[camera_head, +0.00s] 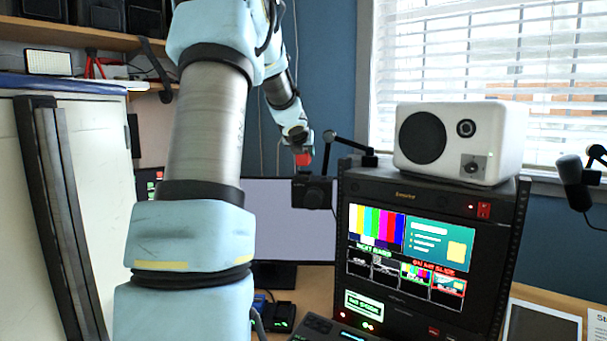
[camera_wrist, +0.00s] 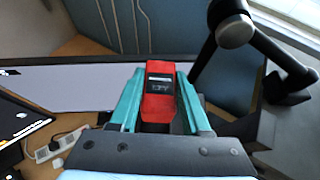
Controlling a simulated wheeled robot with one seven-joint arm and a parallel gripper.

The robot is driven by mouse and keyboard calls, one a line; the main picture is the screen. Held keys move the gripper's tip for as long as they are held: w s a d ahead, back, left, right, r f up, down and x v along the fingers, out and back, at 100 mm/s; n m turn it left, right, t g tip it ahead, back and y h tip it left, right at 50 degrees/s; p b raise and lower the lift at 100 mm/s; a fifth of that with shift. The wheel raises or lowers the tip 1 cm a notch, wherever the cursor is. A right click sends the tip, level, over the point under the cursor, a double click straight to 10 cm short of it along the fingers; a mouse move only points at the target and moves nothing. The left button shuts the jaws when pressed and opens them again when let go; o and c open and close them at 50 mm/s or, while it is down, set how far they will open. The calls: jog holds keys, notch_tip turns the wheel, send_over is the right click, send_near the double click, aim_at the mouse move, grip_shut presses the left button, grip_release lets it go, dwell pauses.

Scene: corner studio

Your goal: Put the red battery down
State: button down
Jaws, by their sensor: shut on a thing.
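The red battery (camera_wrist: 159,105) is between the two teal fingers of my gripper (camera_wrist: 160,95) in the wrist view. It is red with a dark label on its face. My gripper is shut on it. In the head view the red battery (camera_head: 304,158) shows small at the end of my arm, and my gripper (camera_head: 301,146) is just above it. It appears in front of the monitor's top edge, above a dark camera-like device (camera_head: 312,191). I cannot tell whether the battery touches anything below.
A rack with a lit multiview screen (camera_head: 410,255) stands right of my gripper, with a white speaker (camera_head: 460,142) on top. A black jointed stand arm (camera_wrist: 262,50) is close on the right. A monitor (camera_head: 285,222) stands behind. A power strip (camera_wrist: 55,146) lies lower left.

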aim_at(303, 165)
jog(key=shift+f+b, duration=1.55)
jog(key=shift+f, duration=0.5)
jog(key=shift+f, duration=0.15)
jog(key=shift+c, duration=1.8)
grip_release()
